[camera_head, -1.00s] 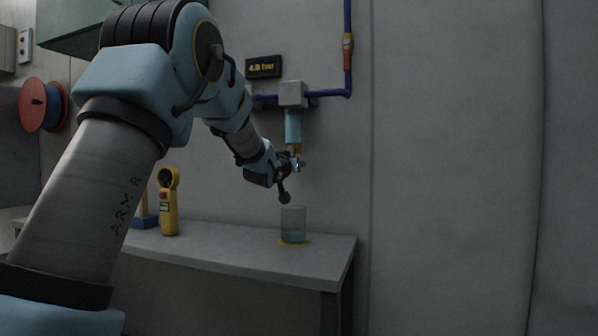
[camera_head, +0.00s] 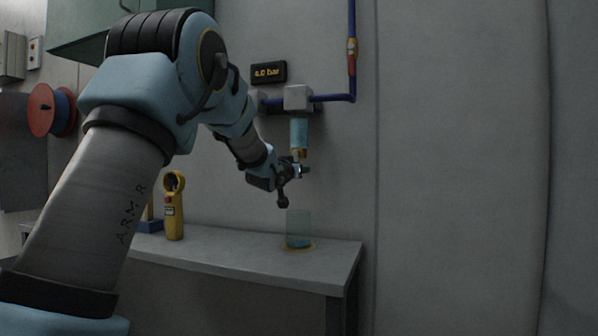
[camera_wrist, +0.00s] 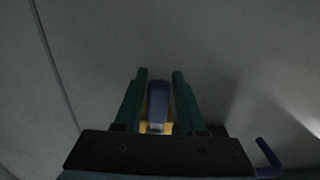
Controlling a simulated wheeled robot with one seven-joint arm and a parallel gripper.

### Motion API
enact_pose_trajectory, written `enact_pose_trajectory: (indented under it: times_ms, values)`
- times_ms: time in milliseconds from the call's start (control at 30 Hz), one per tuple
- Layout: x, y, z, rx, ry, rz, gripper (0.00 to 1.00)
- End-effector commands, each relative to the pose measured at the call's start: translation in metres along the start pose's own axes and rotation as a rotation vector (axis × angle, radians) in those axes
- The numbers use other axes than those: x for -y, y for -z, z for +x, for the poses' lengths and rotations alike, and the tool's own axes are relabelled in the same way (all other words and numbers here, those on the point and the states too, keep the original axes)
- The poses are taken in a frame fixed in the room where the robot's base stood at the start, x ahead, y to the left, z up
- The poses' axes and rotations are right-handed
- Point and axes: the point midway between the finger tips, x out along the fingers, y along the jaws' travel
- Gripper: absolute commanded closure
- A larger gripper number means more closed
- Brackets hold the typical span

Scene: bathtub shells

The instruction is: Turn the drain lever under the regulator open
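The regulator (camera_head: 298,97) is a grey block on a blue pipe on the wall, with a light-blue bowl (camera_head: 299,132) and a brass fitting (camera_head: 299,154) below it. My gripper (camera_head: 302,170) is just under that fitting. In the wrist view its two green fingers (camera_wrist: 160,75) stand apart on either side of the drain lever (camera_wrist: 159,103), a blue-grey bar with a yellow part at its base. Narrow gaps show between lever and fingers, so the gripper looks open. The lever is not clear in the head view. A clear cup (camera_head: 298,228) stands on the bench below.
The grey bench (camera_head: 200,250) runs along the wall. A yellow handheld meter (camera_head: 174,210) stands on it at left. A display (camera_head: 268,72) reading 4.0 bar is above the pipe. A red and blue reel (camera_head: 45,110) hangs at far left. The right wall is bare.

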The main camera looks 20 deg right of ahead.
Motion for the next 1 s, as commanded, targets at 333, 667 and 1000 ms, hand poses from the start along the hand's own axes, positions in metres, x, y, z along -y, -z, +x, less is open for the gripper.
enact_pose_trajectory:
  times_ms: [333, 667, 1000]
  values:
    - [-0.001, 0.001, 0.000, -0.002, -0.001, -0.002, 0.45]
    - [-0.001, 0.001, -0.041, -0.003, -0.001, -0.003, 0.45]
    - [0.000, 0.001, -0.098, -0.002, -0.001, -0.002, 0.45]
